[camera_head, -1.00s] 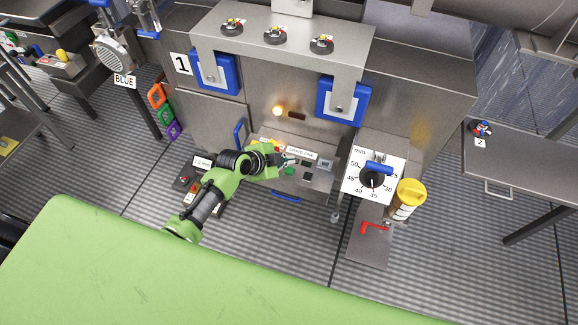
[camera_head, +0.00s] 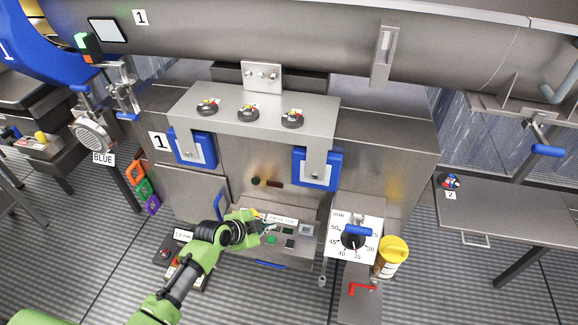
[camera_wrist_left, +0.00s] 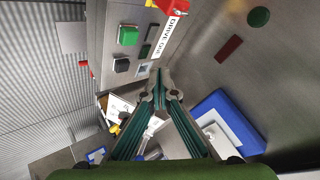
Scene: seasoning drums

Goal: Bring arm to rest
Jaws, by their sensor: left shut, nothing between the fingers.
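My left arm, green and black, reaches in from the lower left of the head view. Its gripper (camera_head: 268,226) is over the control panel (camera_head: 302,257), beside the label strip. In the left wrist view the gripper (camera_wrist_left: 160,82) is shut, its teal-padded fingers meeting at the tips with nothing between them. A green square button (camera_wrist_left: 128,35) and a black button (camera_wrist_left: 121,65) on the panel lie past the fingertips there; the green button also shows in the head view (camera_head: 271,239). I cannot tell how near the fingertips are to the panel. My right gripper is out of view.
The steel cabinet carries blue latches (camera_head: 190,150) and a dark round lamp (camera_head: 256,181). A dial plate (camera_head: 345,222) and yellow-lidded jar (camera_head: 392,250) stand right of the panel. A large steel drum (camera_head: 300,45) crosses above. A side table (camera_head: 520,215) is at right.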

